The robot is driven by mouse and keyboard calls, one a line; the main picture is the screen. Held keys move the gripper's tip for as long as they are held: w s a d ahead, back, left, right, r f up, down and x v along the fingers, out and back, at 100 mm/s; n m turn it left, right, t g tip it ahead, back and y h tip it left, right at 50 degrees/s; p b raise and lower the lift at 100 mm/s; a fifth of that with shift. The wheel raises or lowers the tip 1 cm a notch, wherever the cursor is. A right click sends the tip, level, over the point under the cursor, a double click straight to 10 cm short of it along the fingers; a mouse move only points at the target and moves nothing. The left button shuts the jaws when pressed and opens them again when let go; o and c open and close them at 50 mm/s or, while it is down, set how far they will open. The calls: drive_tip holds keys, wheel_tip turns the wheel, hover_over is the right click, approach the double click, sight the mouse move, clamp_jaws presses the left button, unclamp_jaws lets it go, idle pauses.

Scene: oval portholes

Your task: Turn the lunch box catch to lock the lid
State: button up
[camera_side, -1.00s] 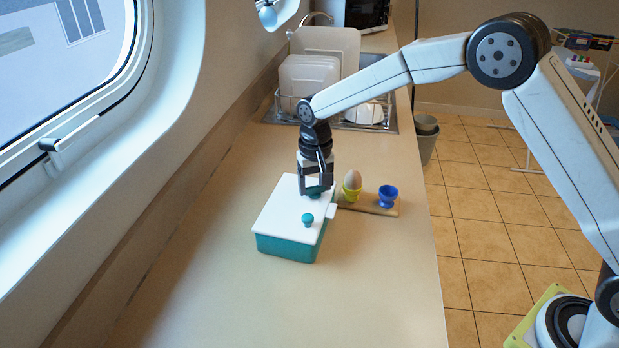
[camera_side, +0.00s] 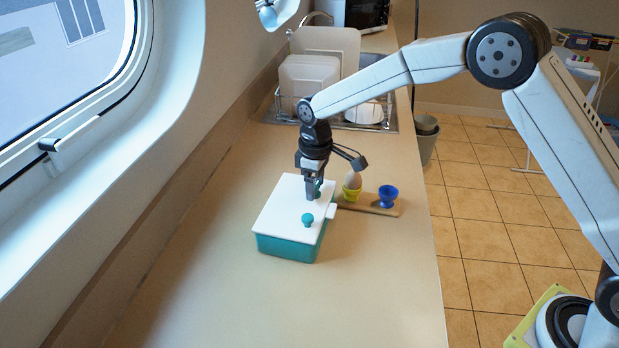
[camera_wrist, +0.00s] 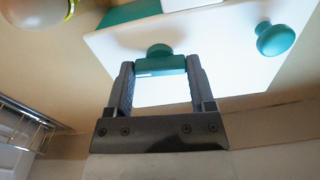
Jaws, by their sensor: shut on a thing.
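The lunch box has a white lid (camera_side: 287,206) and a teal body (camera_side: 285,247), and stands on the counter with the lid on. A teal catch (camera_wrist: 160,64) sits on the lid's far end. My gripper (camera_side: 312,195) points down onto that end. In the wrist view my gripper's two fingers (camera_wrist: 158,72) are shut on the catch, one at each end of its bar. In the side view the fingers mostly hide this catch. A second teal catch (camera_side: 308,219) stands free on the near part of the lid; it also shows in the wrist view (camera_wrist: 275,39).
A wooden board (camera_side: 370,206) right of the box carries an egg (camera_side: 353,180) in a yellow-green cup (camera_side: 350,194) and a blue egg cup (camera_side: 388,196). A dish rack (camera_side: 370,115) with white dishes stands behind. The counter in front is clear.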

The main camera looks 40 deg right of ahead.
drive_tip(key=shift+n, duration=0.6)
drive_tip(key=o, duration=1.2)
drive_tip(key=shift+r, duration=0.1)
drive_tip(key=shift+r, duration=3.85)
